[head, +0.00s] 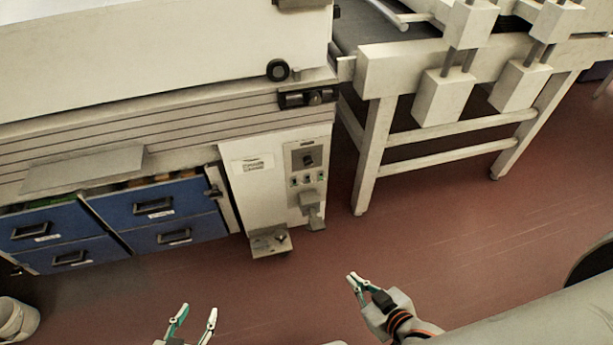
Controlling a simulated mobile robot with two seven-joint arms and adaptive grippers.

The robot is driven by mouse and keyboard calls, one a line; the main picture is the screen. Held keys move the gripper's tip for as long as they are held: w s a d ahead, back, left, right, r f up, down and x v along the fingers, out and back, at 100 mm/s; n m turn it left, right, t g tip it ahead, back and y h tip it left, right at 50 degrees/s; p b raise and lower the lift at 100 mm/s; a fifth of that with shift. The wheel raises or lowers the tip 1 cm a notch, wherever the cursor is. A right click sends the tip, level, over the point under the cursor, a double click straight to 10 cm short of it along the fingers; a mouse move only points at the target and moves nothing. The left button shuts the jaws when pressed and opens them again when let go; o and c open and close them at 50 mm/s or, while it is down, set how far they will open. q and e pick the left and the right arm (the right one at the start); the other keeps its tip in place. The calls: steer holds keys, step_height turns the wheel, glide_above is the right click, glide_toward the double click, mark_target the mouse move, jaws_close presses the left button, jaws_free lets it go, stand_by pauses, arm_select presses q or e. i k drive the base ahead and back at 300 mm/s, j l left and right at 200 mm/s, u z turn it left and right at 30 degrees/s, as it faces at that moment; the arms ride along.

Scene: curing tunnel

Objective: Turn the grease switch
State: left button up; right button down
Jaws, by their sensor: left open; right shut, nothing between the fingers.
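A grey control panel (307,168) is set in the front of a white cabinet (262,190). It carries a dark rotary switch (308,159) near its top, with small green-lit switches below. No readable label tells me which one is the grease switch. My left gripper (197,311) is open and empty at the bottom of the head view, over the floor, below and left of the panel. My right gripper (353,280) is shut and empty, below and right of the panel. Both are apart from the cabinet.
Blue drawers (152,204) stand left of the cabinet. A small metal box (268,241) juts out at the cabinet's foot. A white conveyor frame (377,140) stands at the right. A white bucket (17,320) is at lower left. The red floor (440,235) in front is clear.

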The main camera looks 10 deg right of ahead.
mark_target(308, 161)
steer(key=l+u, duration=0.15)
steer(key=l, duration=2.2)
